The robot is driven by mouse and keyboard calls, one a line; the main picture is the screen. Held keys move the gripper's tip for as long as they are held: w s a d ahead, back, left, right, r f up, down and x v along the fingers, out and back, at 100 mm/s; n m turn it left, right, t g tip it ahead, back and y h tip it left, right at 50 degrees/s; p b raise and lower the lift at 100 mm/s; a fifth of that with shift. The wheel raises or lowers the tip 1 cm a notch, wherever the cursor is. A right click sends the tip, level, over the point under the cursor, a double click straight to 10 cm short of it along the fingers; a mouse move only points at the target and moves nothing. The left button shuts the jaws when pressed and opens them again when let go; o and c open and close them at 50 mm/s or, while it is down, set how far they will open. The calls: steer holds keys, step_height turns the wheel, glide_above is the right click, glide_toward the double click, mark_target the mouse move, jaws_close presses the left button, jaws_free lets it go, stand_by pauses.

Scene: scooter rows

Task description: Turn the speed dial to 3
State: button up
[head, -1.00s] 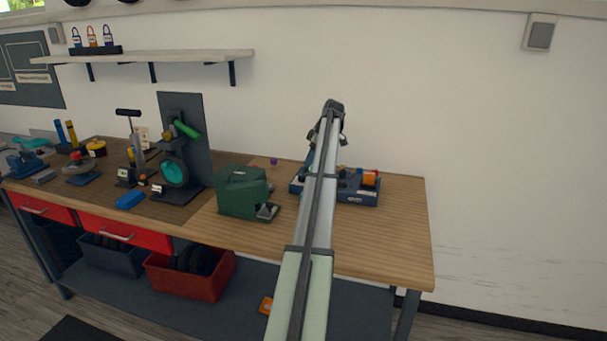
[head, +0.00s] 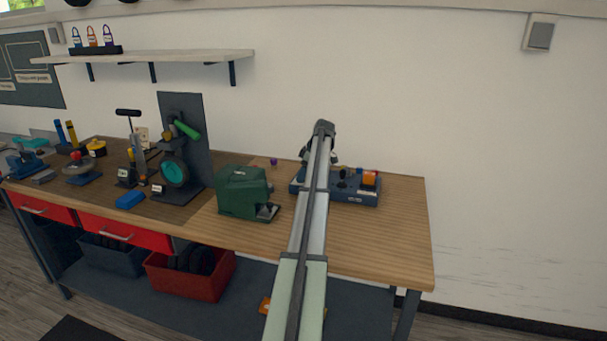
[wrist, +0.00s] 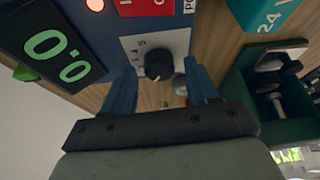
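The speed dial (wrist: 158,65) is a black knob on a white plate (wrist: 181,43) with small numbers along its left side. The number it points to is too small to read surely. It sits on the dark blue control unit (head: 362,196), on the bench in the head view. My gripper (wrist: 161,69) is open, with one blue finger on each side of the dial in the wrist view; I cannot tell whether they touch it. A display (wrist: 57,55) on the unit reads 0.0 in green.
A green machine (head: 243,192) stands on the bench left of the unit; its dark green body (wrist: 293,119) is close to my right finger in the wrist view. An orange part (head: 369,178) sits on the unit's right end. The bench front right is clear.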

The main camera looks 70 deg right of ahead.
steer(key=c, duration=1)
steer(key=shift+o, duration=0.2)
steer(key=shift+m, duration=0.4)
steer(key=m, duration=0.1)
steer(key=m+h, duration=0.1)
steer(key=m, duration=0.1)
steer(key=m+h, duration=0.1)
steer(key=shift+a+m, duration=0.25)
steer(key=shift+m, duration=0.15)
steer(key=m+g+h, duration=0.1)
steer(key=m, duration=0.2)
steer(key=m+g+h, duration=0.1)
steer(key=m, duration=0.2)
steer(key=shift+w, duration=0.1)
steer(key=o, duration=1)
steer(key=shift+o, duration=0.2)
